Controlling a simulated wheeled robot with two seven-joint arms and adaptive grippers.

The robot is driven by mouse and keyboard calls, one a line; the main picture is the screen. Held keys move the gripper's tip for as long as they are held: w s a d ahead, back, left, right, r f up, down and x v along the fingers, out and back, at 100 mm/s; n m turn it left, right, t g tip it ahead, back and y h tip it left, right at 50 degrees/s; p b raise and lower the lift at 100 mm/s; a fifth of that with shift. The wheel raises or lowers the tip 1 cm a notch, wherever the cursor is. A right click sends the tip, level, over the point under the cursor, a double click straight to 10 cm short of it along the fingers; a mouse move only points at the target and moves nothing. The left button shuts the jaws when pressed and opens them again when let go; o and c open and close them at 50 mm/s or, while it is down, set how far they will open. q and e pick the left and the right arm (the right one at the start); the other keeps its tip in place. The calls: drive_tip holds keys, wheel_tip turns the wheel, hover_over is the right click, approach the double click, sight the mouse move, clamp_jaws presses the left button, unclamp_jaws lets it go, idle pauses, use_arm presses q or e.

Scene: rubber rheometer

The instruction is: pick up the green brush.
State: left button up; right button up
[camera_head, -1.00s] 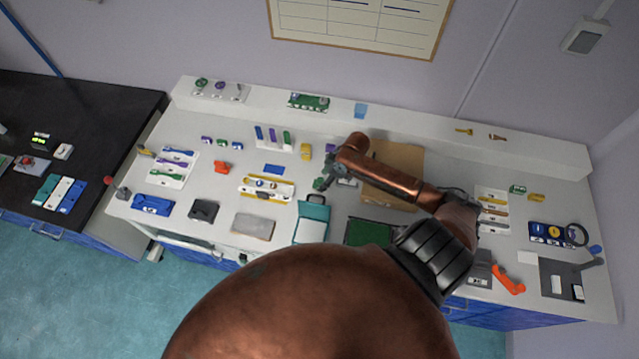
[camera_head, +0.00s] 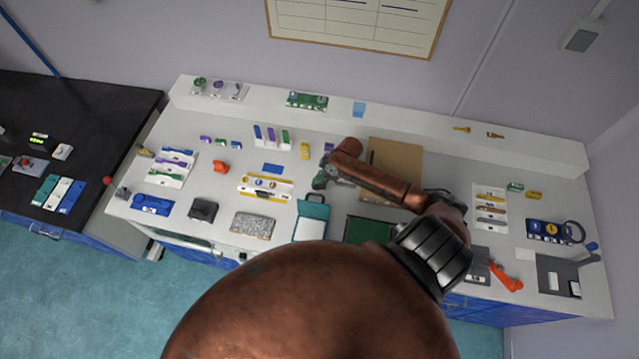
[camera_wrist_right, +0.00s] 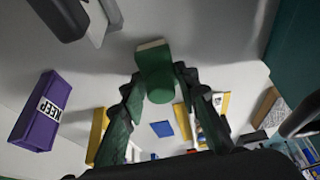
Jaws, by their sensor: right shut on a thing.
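The green brush (camera_wrist_right: 158,80) is between the fingers of my right gripper (camera_wrist_right: 160,100) in the right wrist view. It has a green body and a pale end that points away from the gripper. The fingers are shut on its sides. In the head view my right gripper (camera_head: 321,181) is small, over the middle of the white bench, and a bit of green shows at its tip. Whether the brush touches the bench is hard to tell. My left gripper is not in view.
The white bench (camera_head: 225,180) holds many small items. A purple block marked KEEP (camera_wrist_right: 42,110) lies to the left in the wrist view. A teal case (camera_head: 311,211) stands just in front of the gripper, and a brown board (camera_head: 398,160) lies behind my right arm.

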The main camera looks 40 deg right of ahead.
sight(319, 179)
drive_tip(key=c, duration=0.4)
wheel_tip(319, 179, up, 10)
drive_tip(key=shift+b, duration=0.65)
drive_tip(key=o, duration=0.5)
drive_tip(key=c, duration=0.3)
drive_tip(key=shift+w+a, duration=0.1)
